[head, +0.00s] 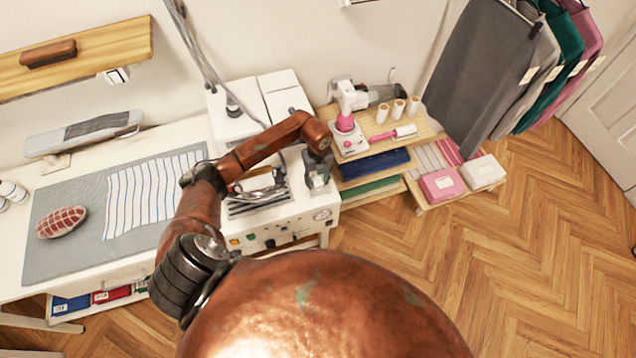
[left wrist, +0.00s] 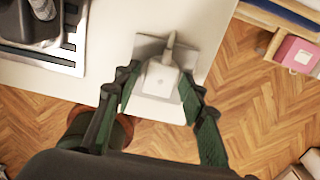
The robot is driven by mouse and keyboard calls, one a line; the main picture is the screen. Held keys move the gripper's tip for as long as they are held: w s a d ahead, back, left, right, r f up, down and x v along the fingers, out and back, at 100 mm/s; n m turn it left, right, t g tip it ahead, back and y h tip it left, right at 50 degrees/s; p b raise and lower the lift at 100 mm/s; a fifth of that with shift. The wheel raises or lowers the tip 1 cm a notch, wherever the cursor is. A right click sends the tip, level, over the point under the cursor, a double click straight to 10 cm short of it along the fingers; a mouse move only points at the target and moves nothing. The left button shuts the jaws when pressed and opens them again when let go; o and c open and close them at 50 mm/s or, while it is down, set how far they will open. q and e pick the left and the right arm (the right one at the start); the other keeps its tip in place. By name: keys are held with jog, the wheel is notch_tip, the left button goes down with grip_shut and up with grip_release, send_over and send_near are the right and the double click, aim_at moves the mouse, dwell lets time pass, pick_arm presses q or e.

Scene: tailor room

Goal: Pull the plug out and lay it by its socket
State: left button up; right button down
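A pale plug-like block (left wrist: 162,80) with a tapering grey neck shows in the left wrist view. It sits on a light grey plate or socket base (left wrist: 150,47) near the corner of the white worktop. Whether it is seated in the socket cannot be seen. My left gripper (left wrist: 160,72) has its fingers spread on either side of the block, with no clear contact. In the head view my left gripper (head: 318,178) hangs low at the right end of the white worktop and hides most of the plug. My right gripper is in neither view.
A dark iron (left wrist: 40,10) rests on a stand left of the plug. The white unit's front panel (head: 285,236) has knobs. Low shelves with a pink-and-white machine (head: 348,138) and a pink box (head: 442,185) stand right. A grey mat (head: 75,245) covers the table's left.

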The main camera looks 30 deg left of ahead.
aim_at(318, 181)
pick_arm(q)
grip_shut()
jog(key=shift+r, duration=0.15)
dwell(0.4)
jog(key=shift+r+p, duration=2.15)
jog(key=shift+r, duration=0.75)
